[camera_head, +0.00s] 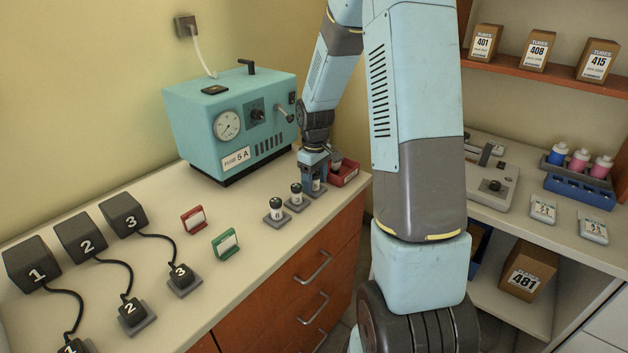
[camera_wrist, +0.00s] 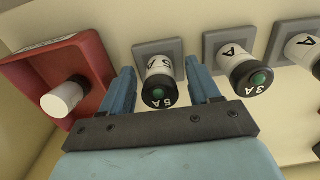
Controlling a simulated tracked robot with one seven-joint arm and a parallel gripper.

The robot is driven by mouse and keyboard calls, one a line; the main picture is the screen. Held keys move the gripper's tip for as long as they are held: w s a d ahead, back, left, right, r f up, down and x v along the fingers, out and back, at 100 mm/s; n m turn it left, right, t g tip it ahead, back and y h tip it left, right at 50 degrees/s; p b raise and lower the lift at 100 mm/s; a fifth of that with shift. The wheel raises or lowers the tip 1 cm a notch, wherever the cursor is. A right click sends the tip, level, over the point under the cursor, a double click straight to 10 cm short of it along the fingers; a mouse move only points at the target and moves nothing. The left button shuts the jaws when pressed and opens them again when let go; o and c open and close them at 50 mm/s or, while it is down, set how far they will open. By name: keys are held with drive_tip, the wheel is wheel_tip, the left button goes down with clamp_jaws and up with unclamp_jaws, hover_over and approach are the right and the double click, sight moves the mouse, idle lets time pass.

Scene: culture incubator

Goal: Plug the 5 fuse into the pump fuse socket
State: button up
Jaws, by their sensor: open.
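The 5 A fuse (camera_wrist: 160,82) is a white cylinder with a black cap and a green dot on its end. It stands in a grey square holder (camera_wrist: 157,50), the one nearest the red tray. My gripper (camera_wrist: 163,88) is open, with one blue finger on each side of this fuse; whether they touch it I cannot tell. In the head view my gripper (camera_head: 314,178) is low over the end of the row of fuses and partly hides this one. The teal pump box (camera_head: 230,120) carries a "FUSE 5 A" label (camera_head: 236,158); I cannot clearly make out its fuse socket.
The 3 A fuse (camera_wrist: 252,77) stands close beside my right finger, with another fuse (camera_wrist: 303,50) beyond it. A red tray (camera_wrist: 92,60) holding a white cylinder (camera_wrist: 62,99) is close on the left. Small red (camera_head: 194,219) and green (camera_head: 225,243) stands occupy the counter.

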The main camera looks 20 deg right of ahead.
sight(315, 173)
idle(0.8)
clamp_jaws()
idle(0.5)
drive_tip(key=shift+r, duration=0.15)
drive_tip(key=shift+r, duration=2.85)
drive_tip(key=shift+s, duration=0.1)
